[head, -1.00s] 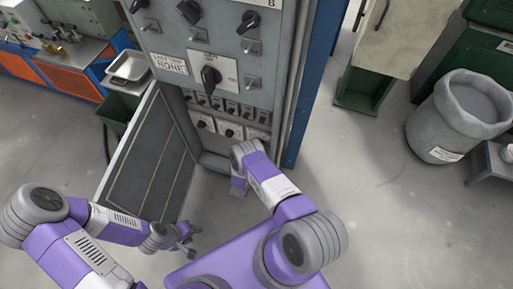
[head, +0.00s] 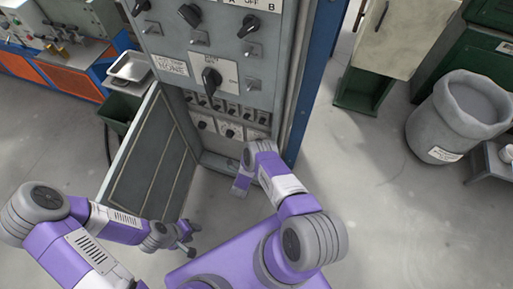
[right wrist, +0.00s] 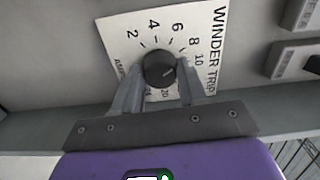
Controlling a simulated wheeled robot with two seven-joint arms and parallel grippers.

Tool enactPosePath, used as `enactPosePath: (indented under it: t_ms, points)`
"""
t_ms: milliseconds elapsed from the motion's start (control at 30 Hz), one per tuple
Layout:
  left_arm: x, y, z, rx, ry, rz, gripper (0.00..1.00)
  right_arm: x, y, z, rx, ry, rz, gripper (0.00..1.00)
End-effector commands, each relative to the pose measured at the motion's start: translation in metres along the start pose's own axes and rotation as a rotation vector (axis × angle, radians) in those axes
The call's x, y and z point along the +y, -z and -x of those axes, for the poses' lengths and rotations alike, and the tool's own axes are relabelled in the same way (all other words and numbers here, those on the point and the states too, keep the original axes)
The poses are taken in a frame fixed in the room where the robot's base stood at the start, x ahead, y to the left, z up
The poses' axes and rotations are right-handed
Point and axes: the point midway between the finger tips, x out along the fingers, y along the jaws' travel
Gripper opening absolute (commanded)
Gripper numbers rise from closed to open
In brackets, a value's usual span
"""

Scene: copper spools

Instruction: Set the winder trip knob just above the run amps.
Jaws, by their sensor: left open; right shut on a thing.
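The winder trip knob (right wrist: 159,68) is a round black knob on a white dial plate (right wrist: 205,48) in the right wrist view. The plate reads WINDER TRIP and AMPS, with numbers from 2 up to 20. A pale mark on the knob points to the lower right; I cannot tell its exact value. My right gripper (right wrist: 158,88) has a finger on each side of the knob and is shut on it. In the head view the right wrist hides its fingers at the cabinet's lower panel. My left gripper (head: 187,241) is open and empty, low in front of the cabinet door.
The grey cabinet (head: 228,68) carries several switches and dials, and a handwritten note (head: 171,65) reading LAST TRIP NONE. Its door (head: 150,160) stands open at the left. A grey bin (head: 460,115) stands at the right. The floor between is clear. No run amps reading is legible.

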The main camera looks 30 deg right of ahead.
Motion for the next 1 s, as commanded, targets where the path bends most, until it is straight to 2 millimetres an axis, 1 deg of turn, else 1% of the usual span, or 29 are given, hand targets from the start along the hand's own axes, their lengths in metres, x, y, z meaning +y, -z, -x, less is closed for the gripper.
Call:
enactPosePath:
  t_ms: [200,600,633,700,767,800,1000]
  points:
    - [0.0003,0.0000,0.0007,0.000,0.000,0.000,0.43,0.0006,-0.0002,0.0008,-0.002,-0.002,-0.036,0.11]
    - [0.0002,0.0000,0.0007,0.000,0.000,0.000,0.43,0.0007,-0.0005,0.0009,-0.003,-0.002,-0.041,0.11]
    - [0.0002,0.0000,0.0007,0.000,0.000,0.000,0.43,0.0007,-0.0005,0.0009,-0.003,-0.002,-0.041,0.45]
    - [0.0002,0.0000,0.0007,0.000,0.000,0.000,0.43,0.0006,-0.0004,0.0009,-0.002,-0.002,-0.041,0.55]
    - [0.0003,0.0000,0.0007,0.000,0.000,0.000,0.43,0.0005,-0.0004,0.0007,-0.002,-0.002,-0.041,0.65]
    - [0.0003,0.0000,0.0007,0.000,0.000,0.000,0.43,0.0004,-0.0003,0.0007,-0.002,-0.001,-0.041,0.67]
    - [0.0003,-0.0001,0.0007,0.000,0.000,0.000,0.43,0.0002,-0.0002,0.0003,-0.001,-0.001,-0.041,0.67]
